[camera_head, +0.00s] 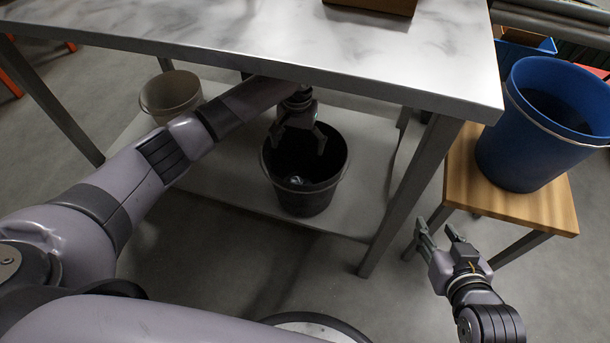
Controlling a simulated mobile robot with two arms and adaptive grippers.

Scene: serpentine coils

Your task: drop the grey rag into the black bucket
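The black bucket (307,201) stands upright on the low shelf under the metal table. My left gripper (300,142) is over the bucket's mouth, with its fingers spread apart and nothing seen between them. A small pale grey patch (295,180) shows inside the bucket near its front rim. It may be part of the grey rag, but it is too small to tell. No other grey rag is visible. My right gripper (436,229) is open and empty, to the right of the table's front leg and away from the bucket.
The metal table top (330,45) overhangs the shelf (225,178) close above my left gripper. A beige bucket (171,95) stands further left. A blue bucket (545,125) sits on a wooden stool (515,205) at right. A table leg (412,190) stands between my grippers.

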